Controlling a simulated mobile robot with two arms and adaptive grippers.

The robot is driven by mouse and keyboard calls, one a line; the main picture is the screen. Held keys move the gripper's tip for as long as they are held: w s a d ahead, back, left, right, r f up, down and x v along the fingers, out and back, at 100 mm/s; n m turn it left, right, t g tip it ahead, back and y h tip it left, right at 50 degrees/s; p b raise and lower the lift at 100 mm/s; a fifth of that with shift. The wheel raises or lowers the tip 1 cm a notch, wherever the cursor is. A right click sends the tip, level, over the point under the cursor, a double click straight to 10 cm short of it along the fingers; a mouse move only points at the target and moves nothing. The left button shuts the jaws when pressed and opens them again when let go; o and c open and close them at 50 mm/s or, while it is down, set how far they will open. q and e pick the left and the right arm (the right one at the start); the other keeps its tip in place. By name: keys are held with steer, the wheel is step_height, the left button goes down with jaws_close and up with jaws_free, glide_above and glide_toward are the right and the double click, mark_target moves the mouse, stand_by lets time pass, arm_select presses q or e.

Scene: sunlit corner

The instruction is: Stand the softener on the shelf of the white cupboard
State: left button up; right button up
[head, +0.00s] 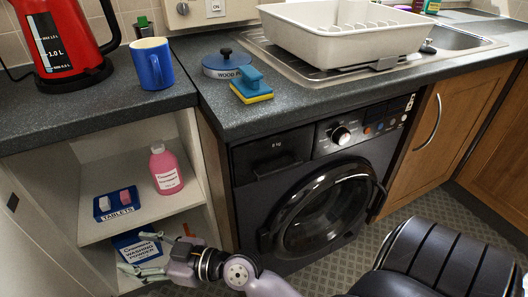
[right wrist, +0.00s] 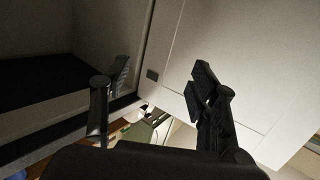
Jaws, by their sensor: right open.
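My left gripper is not in view.
A blue tablets tray (head: 118,211) stands left of the bottle on the same shelf. A red kettle (head: 62,40), blue mug (head: 152,63), wood-labelled pot (head: 226,65) and sponge (head: 251,92) are on the worktop. A black washing machine (head: 310,190) stands right of the cupboard.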

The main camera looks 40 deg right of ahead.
steer(key=s+d+f+g+h, duration=0.3)
steer(key=s+f+g, duration=0.2)
steer(key=s+f, duration=0.35)
steer(key=s+d+f+m+g+h, duration=0.2)
steer(key=s+d+h, duration=0.1)
steer(key=s+d, duration=0.3)
steer(key=s+d+f+m+g+h, duration=0.2)
steer(key=s+d+f+m+h, duration=0.1)
steer(key=s+d, duration=0.3)
steer(key=shift+d+f+g+h, duration=0.3)
steer(key=shift+d+g+h, duration=0.1)
steer(key=shift+d+h, duration=0.1)
steer(key=shift+a, duration=0.1)
